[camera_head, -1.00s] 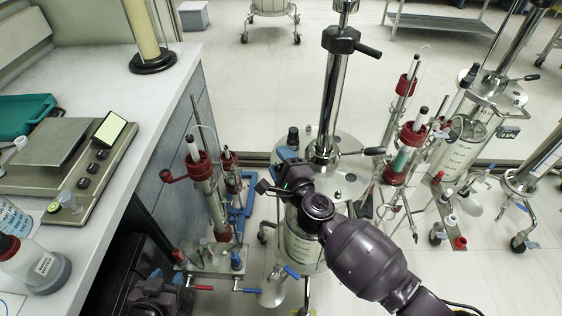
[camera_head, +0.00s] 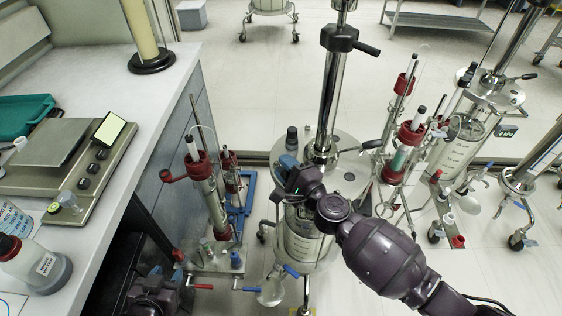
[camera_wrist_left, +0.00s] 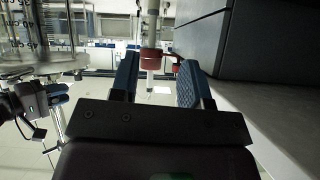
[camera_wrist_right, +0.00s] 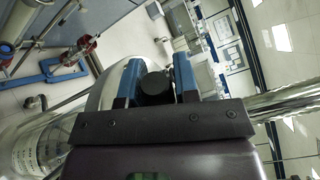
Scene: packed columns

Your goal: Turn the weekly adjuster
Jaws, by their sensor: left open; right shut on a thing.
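No label reading "weekly adjuster" is legible. A round black knob (camera_wrist_right: 157,88) sits between the blue fingers of my right gripper (camera_wrist_right: 155,78) in the right wrist view, and the gripper is shut on it. In the head view my right gripper (camera_head: 288,166) is at the front left of the central steel column's lid (camera_head: 345,160), and its fingers partly hide what they hold. A black-capped fitting (camera_head: 292,134) stands upright just behind them. My left gripper (camera_wrist_left: 158,82) is open and empty. In the head view only its dark body shows low at the left.
A glass column with red clamps (camera_head: 195,168) stands left of the central column, beside the bench (camera_head: 150,85). More glassware with red clamps (camera_head: 408,135) and another steel column (camera_head: 480,100) stand at the right. Open floor (camera_head: 270,75) lies behind.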

